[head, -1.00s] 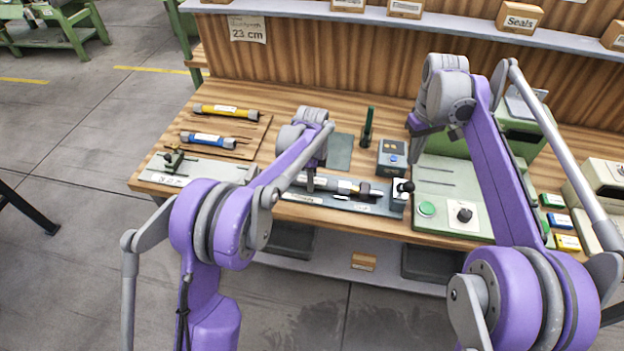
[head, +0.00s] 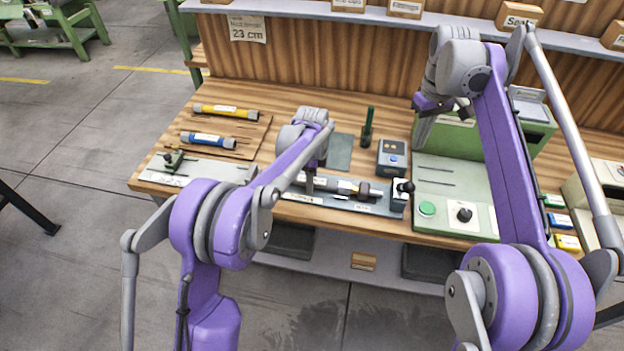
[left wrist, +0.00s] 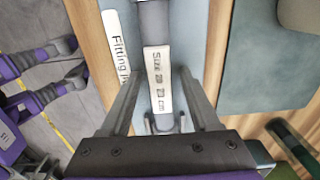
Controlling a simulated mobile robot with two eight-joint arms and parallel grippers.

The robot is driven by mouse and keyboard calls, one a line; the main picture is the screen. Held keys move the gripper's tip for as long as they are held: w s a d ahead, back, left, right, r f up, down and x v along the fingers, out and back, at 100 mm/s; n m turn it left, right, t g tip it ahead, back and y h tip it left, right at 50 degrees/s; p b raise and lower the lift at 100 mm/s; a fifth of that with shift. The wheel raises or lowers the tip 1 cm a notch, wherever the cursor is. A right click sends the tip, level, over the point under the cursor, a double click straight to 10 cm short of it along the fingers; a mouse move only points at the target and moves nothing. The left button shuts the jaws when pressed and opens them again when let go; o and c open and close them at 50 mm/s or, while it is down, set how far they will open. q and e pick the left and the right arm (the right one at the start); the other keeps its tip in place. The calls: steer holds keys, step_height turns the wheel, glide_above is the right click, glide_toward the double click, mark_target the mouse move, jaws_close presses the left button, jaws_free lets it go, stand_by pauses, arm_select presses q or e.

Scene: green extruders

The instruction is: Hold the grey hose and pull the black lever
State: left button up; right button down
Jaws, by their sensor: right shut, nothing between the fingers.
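The grey hose (head: 345,187) lies in a long press fixture (head: 362,207) at the front of the bench. It carries a white size label, which also shows in the left wrist view (left wrist: 158,80). My left gripper (head: 310,184) is over the hose from above, and its fingers (left wrist: 160,75) straddle the hose on both sides. I cannot tell whether they press on it. The black lever (head: 405,187), with a round knob, stands at the fixture's right end. My right gripper (head: 424,126) is shut and empty, above and behind the lever, in front of the green machine.
A blue-buttoned box (head: 391,158) stands just behind the lever. A machine panel (head: 446,189) with a green button lies to its right.

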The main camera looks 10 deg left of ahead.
arm_select(q)
steer(key=shift+o, duration=0.2)
step_height(320, 180, up, 12)
stand_by(0.6)
stand_by(0.3)
